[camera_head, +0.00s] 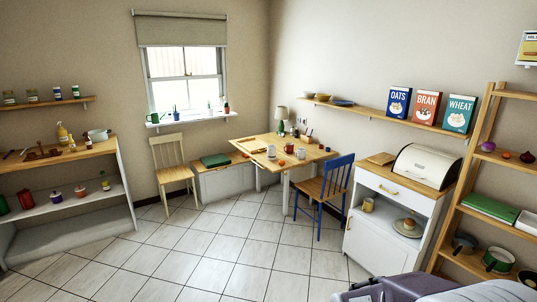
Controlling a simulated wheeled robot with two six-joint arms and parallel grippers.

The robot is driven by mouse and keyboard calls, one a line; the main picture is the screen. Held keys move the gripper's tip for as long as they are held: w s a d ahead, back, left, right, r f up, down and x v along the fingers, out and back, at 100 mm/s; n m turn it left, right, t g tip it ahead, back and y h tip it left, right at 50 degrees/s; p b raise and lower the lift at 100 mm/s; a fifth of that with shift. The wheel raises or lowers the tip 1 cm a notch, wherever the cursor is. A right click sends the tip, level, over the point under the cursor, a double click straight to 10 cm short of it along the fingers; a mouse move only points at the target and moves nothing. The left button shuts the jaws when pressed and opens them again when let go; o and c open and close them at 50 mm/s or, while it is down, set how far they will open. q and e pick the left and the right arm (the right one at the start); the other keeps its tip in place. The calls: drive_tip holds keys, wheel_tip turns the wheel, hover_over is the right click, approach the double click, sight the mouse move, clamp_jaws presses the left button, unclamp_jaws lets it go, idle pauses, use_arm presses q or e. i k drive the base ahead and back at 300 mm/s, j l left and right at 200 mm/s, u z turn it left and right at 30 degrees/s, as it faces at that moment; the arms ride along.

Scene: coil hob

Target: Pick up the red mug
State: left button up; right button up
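A small red-orange item (289,148) stands on the wooden table (262,145) at the far middle of the room; it may be the red mug, but it is too small to tell. Pale cup-like items (301,153) stand near it on the same table. Neither of my grippers is in view.
A blue chair (333,184) stands at the table's right side and a wooden chair (173,172) to its left. A white cabinet (381,241) with a bread bin (425,166) and an open wooden shelf rack (466,190) line the right. The tiled floor (215,250) in the middle is clear.

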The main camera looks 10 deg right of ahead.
sight(290, 147)
drive_tip(key=i+l+z, duration=0.2)
drive_tip(key=i, duration=1.25)
drive_tip(key=i+l+z, duration=0.2)
drive_tip(key=i, duration=1.25)
drive_tip(key=i+l+u, duration=0.25)
drive_tip(key=i+u, duration=0.25)
drive_tip(key=i, duration=0.25)
drive_tip(key=i+l+u, duration=0.5)
drive_tip(key=i, duration=0.2)
drive_tip(key=i+l+u, duration=0.5)
drive_tip(key=l, duration=0.3)
drive_tip(key=i, duration=0.1)
